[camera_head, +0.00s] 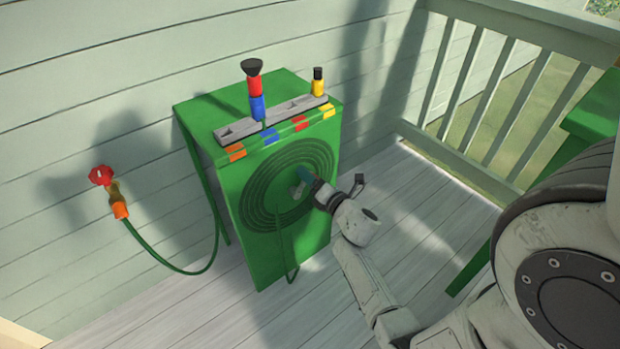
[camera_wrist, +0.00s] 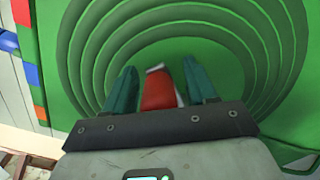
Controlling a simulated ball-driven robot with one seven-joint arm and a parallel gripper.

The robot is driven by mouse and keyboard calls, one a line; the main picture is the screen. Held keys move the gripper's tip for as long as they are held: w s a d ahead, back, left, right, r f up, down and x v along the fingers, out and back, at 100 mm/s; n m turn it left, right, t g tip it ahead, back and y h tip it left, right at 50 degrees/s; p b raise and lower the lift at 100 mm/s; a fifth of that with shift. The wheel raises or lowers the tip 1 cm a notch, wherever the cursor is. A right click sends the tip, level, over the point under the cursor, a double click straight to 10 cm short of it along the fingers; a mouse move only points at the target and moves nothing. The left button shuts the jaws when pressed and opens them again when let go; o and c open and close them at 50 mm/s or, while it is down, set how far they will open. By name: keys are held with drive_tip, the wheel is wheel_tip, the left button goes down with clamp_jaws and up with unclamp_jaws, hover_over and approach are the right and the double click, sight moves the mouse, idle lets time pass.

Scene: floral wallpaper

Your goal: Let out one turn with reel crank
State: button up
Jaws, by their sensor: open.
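The hose reel is a green box (camera_head: 242,178) with dark rings of coiled hose (camera_head: 262,203) on its front face. The coil also fills the wrist view (camera_wrist: 100,30). A red crank grip (camera_wrist: 158,92) with pale edges stands at the coil's middle in the wrist view. In the head view only a pale bit of the crank (camera_head: 297,191) shows beside my gripper (camera_head: 304,174). My gripper (camera_wrist: 159,78) is open, with one teal finger on each side of the red grip. I cannot tell whether either finger touches it.
A grey rack (camera_head: 285,115) on the box holds a red-and-blue nozzle (camera_head: 256,88) and a yellow one (camera_head: 318,86). A red tap (camera_head: 101,175) on the left wall feeds a green hose (camera_head: 196,272). A white railing (camera_head: 480,75) stands behind right. Deck floor (camera_head: 420,215) is clear there.

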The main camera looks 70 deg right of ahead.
clamp_jaws()
idle(0.5)
